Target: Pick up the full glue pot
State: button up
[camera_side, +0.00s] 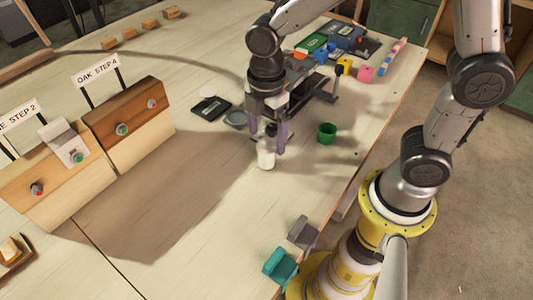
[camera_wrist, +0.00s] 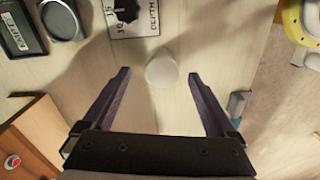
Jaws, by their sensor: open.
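A white pot (camera_side: 265,156) stands upright on the bench, below my gripper in the side view. It shows as a pale round top in the wrist view (camera_wrist: 162,69), between the fingertips and roughly centred. Whether it is full, or is a glue pot, I cannot tell; no label is readable. My gripper (camera_side: 268,143) is open and points down, with its purple fingers apart. In the wrist view my gripper (camera_wrist: 158,75) has nothing clamped, and bare bench shows between each finger and the pot. Part of the pot is hidden by the gripper in the side view.
A green cup (camera_side: 327,133) stands to the right. Teal (camera_side: 280,266) and grey pieces sit at the front edge.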

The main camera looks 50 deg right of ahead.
aim_at(266, 146)
jog(key=shift+s+a+f, duration=0.1)
jog(key=shift+a+f, duration=0.05)
jog(key=shift+f, duration=1.15)
jog(key=shift+a+f, duration=0.1)
jog(key=shift+f, duration=1.2)
jog(key=c, duration=1.5)
jog(key=shift+o, duration=0.2)
jog(key=shift+r, duration=0.15)
